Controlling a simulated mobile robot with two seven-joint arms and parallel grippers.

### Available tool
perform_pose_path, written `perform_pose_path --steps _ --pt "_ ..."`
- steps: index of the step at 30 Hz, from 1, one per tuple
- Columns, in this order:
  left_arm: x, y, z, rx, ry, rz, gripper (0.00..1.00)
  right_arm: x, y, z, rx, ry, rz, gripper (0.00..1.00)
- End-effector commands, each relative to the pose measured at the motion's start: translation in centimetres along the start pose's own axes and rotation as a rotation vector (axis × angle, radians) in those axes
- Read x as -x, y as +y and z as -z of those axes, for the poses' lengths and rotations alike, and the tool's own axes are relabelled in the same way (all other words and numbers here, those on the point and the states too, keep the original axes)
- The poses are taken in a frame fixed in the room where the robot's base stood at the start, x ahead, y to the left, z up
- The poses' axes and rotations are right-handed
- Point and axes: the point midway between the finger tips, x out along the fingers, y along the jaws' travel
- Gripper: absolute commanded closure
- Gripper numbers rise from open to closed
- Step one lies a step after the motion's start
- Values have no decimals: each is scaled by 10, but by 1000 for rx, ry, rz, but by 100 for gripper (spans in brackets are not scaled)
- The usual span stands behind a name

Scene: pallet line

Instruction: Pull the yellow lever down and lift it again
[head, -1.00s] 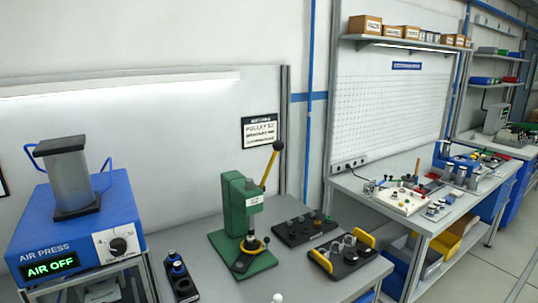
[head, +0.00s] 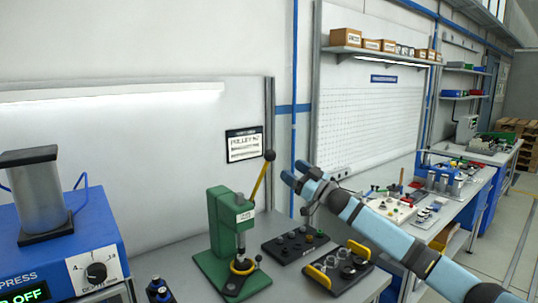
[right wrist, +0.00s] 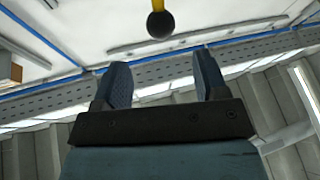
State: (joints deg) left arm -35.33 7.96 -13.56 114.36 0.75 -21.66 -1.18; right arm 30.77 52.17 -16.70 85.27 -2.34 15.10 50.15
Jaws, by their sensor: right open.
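The yellow lever (head: 259,180) slants up and to the right from the green press (head: 224,235) on the bench, with a black ball knob at its upper end. The lever's knob end also shows at the top of the right wrist view (right wrist: 161,22), beyond the fingertips and apart from them. My right gripper (head: 287,172) is to the right of the knob and a little below its level in the head view. Its two blue fingers (right wrist: 161,80) are spread and hold nothing. My left gripper is not in view.
A blue air press box (head: 75,250) stands at the left. A black tray with yellow handles (head: 318,275) and a black fixture plate (head: 285,250) lie right of the press. A second bench (head: 440,213) is at the right.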

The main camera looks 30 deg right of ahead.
Motion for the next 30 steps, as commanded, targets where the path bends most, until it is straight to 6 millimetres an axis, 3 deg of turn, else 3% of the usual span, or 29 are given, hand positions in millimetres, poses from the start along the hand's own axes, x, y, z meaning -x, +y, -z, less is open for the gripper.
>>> perform_pose_path --steps 9,15,28,30 --pt "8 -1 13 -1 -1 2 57 -65 0 3 -2 2 -2 34" --pt "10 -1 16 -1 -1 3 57 -91 0 1 -1 0 -1 34" --pt "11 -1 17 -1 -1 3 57 -99 -1 -1 0 -1 0 34" --pt "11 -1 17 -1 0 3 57 -99 -1 -1 0 -1 0 50"
